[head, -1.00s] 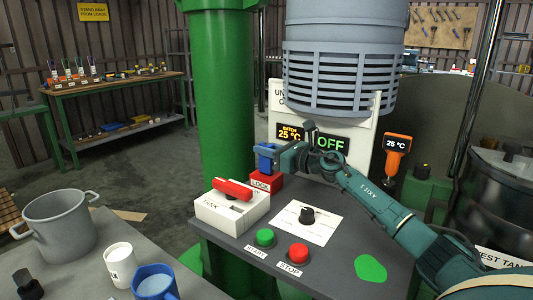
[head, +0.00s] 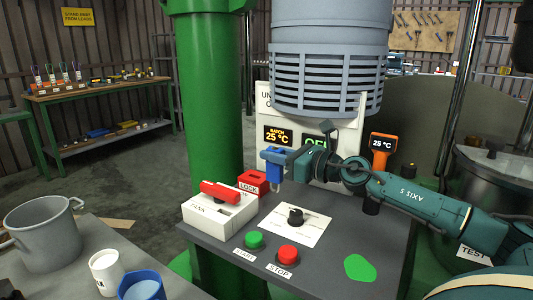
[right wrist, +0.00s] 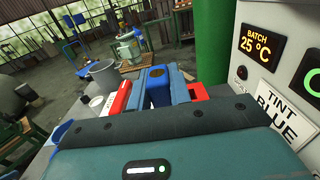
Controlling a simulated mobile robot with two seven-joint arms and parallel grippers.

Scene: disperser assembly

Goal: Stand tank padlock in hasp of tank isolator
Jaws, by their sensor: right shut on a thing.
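The tank isolator (head: 212,215) is a white box with a red handle (head: 220,191) on the grey control panel. My right gripper (head: 279,158) is shut on the blue padlock (head: 273,168) and holds it above the panel, right of the isolator. The padlock's shackle hangs downward. In the right wrist view the blue padlock (right wrist: 158,84) sits between the fingers, with the red handle (right wrist: 118,100) to its left. The hasp itself is too small to make out. My left gripper does not show.
A red lock box (head: 251,181) stands behind the isolator. A black knob (head: 296,215), a green START button (head: 254,240) and a red STOP button (head: 288,252) are on the panel. A pot (head: 42,238) and mugs stand at left. A green column rises behind.

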